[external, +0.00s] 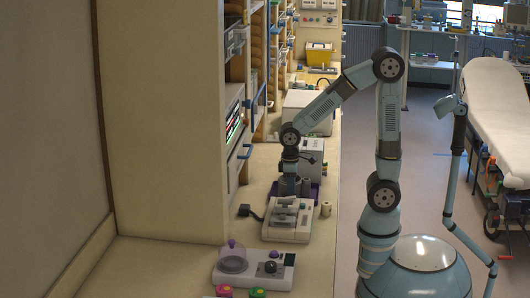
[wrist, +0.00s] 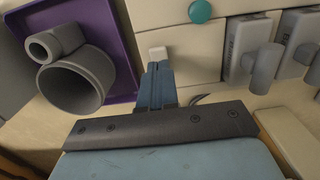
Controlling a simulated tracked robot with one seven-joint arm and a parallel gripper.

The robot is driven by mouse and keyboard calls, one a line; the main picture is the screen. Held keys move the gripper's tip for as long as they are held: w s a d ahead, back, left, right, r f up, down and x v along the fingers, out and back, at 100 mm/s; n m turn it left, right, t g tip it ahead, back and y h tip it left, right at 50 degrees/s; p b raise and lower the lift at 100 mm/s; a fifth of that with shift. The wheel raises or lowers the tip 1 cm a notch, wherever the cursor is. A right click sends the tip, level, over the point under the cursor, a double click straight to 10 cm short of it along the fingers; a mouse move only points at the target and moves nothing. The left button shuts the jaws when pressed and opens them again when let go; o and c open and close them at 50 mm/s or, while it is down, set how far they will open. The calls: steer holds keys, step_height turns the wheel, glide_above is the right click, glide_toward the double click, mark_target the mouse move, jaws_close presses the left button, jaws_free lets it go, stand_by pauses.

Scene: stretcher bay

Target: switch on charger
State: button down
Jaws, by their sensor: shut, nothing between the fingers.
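In the wrist view the cream panel (wrist: 178,30), which looks like the charger, has a small white switch (wrist: 158,53) and a round teal button (wrist: 201,11). Grey blocks with handles (wrist: 250,48) sit at its right. My gripper (wrist: 158,66) is shut and empty, its blue fingertips right at the white switch; I cannot tell whether they touch it. In the external view my gripper (external: 289,190) points down beside the purple tray, behind a low pale device (external: 288,232). I cannot tell for sure that this device is the same panel.
A purple tray (wrist: 122,22) holding a grey tube and ring (wrist: 75,82) lies close left of the fingers. A pale box (external: 310,146) stands behind on the counter. Another device with a purple knob (external: 254,267) is nearer. Shelving walls off the left.

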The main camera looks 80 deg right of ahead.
step_height(320, 180, up, 12)
steer(key=shift+w, duration=0.4)
stand_by(0.3)
